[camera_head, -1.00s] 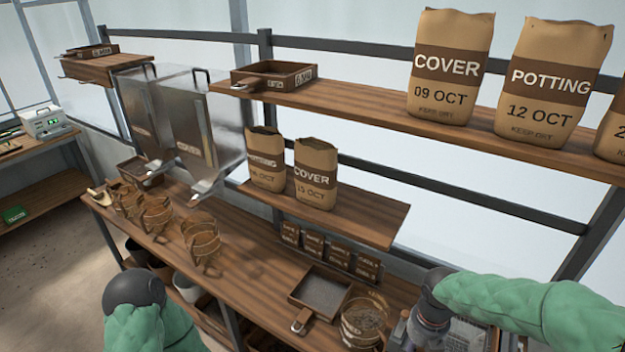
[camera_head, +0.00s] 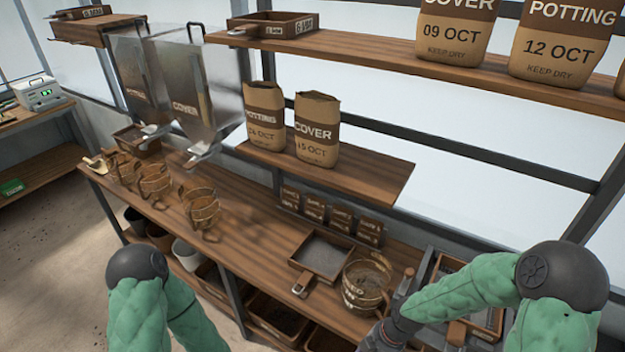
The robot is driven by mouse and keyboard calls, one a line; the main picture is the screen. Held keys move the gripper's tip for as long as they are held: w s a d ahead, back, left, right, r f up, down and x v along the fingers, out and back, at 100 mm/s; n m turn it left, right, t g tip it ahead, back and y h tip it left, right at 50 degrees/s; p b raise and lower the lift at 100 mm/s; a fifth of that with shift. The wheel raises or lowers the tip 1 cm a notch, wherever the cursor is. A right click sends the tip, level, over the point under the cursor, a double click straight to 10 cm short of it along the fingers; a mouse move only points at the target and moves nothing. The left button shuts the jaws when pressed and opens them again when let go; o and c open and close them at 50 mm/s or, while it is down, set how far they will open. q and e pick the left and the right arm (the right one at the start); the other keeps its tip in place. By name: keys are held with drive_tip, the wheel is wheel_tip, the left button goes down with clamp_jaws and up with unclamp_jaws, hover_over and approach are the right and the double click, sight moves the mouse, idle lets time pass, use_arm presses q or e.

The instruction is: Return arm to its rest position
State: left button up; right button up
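My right arm comes in from the right, its green-sleeved forearm reaching left over the bench's front right end. The dark wrist end of my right gripper (camera_head: 392,322) is at the right side of a round slatted basket (camera_head: 365,285) filled with dark material. Its fingers are small and partly hidden, so I cannot tell whether they are open or hold anything, or whether they touch the basket. My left arm shows only as a bent green sleeve with a dark joint at lower left; its gripper is out of view.
Metal hoppers (camera_head: 190,95) stand behind. A shelf (camera_head: 340,170) carries two paper bags. A wooden frame (camera_head: 450,268) lies near my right forearm.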

drive_tip(key=s+a+f+m+b, duration=0.2)
drive_tip(key=s+f+m+b, duration=0.1)
drive_tip(key=f+m, duration=0.6)
drive_tip(key=s+a+f+m+b, duration=0.3)
drive_tip(key=s+f+m+b, duration=0.1)
drive_tip(key=f+m, duration=0.5)
wheel_tip(320, 180, down, 3)
drive_tip(key=shift+s+r+t+y, duration=0.15)
drive_tip(key=shift+s+t+y, duration=0.2)
drive_tip(key=shift+s, duration=0.55)
